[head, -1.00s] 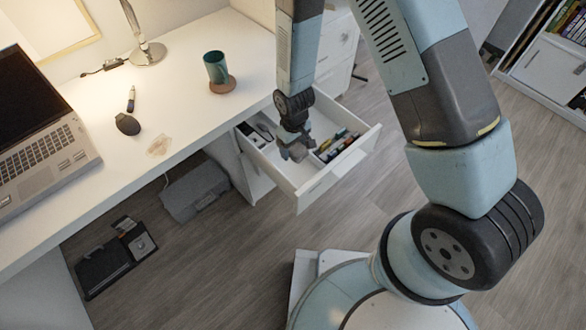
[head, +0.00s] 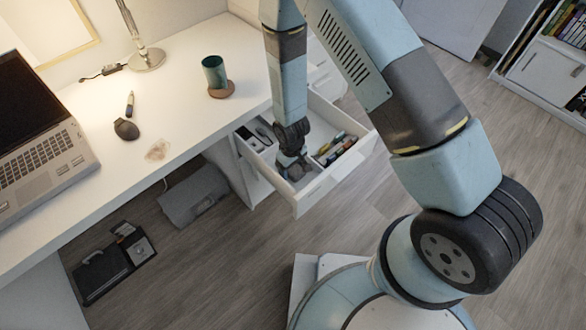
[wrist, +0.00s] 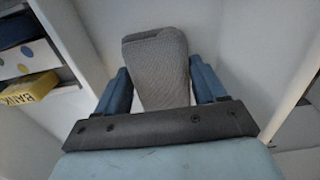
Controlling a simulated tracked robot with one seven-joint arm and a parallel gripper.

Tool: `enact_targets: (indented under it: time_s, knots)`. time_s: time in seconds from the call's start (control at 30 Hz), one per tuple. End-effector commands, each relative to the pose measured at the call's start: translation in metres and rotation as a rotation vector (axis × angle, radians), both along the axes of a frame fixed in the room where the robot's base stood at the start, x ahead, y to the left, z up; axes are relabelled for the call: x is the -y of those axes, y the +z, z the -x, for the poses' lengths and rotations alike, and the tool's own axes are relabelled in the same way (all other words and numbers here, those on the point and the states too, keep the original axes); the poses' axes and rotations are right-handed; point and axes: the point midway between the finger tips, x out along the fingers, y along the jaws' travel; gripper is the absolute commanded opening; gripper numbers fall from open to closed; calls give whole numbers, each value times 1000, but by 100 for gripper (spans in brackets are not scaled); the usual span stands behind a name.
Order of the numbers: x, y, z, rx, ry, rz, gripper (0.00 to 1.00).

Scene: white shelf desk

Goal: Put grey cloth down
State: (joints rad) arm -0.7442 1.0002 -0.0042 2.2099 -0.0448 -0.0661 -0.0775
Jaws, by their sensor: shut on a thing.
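The grey cloth (wrist: 157,66) is a folded, ribbed bundle between the two blue fingers of my gripper (wrist: 160,85) in the wrist view. My gripper is shut on it. In the head view my gripper (head: 292,165) points down into the open white drawer (head: 312,190), in its front left part. The cloth shows there only as a small grey patch (head: 298,172), partly hidden by the gripper. I cannot tell whether the cloth touches the drawer floor.
Drawer compartments hold a yellow box (wrist: 28,88) and other small items. A grey case (head: 193,195) lies on the floor.

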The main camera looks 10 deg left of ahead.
Motion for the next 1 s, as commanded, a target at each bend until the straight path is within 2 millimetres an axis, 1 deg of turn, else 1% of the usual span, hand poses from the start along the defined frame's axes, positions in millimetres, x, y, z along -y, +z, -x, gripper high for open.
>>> enact_targets:
  time_s: [0.03,0.1,0.43,0.47,0.7,0.73,1.0]
  knots:
    - [0,-6,0,-1,0,1,21]
    - [0,-9,0,0,0,0,21]
    - [0,-11,0,0,0,0,21]
    - [0,-11,0,0,0,0,71]
    - [0,-11,0,0,0,0,94]
    - [0,-11,0,0,0,0,95]
    - [0,-10,0,0,1,0,95]
